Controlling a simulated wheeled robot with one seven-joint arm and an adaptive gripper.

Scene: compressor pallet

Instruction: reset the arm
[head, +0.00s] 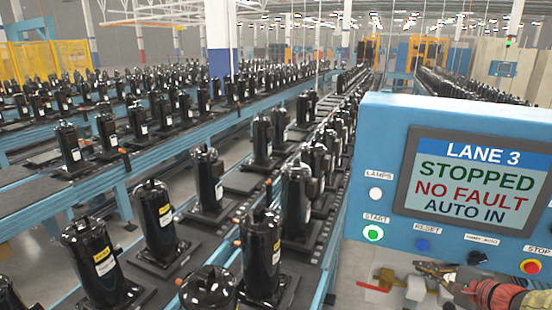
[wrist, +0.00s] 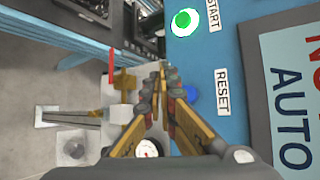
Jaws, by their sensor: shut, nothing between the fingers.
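My gripper (head: 422,267) is at the lower right of the head view, just below the blue control panel (head: 375,135). In the wrist view its two fingers (wrist: 162,72) come together at the tips, shut and empty. In the head view the RESET button (head: 422,245) is in clear sight above the fingers. Contact with the panel cannot be told.
The screen (head: 472,180) reads LANE 3, STOPPED, NO FAULT, AUTO IN. The START button (head: 373,233) glows green; the red STOP button (head: 531,267) is at the right. Conveyors carrying black compressors (head: 155,220) fill the left. A gauge (wrist: 147,149) shows below the fingers.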

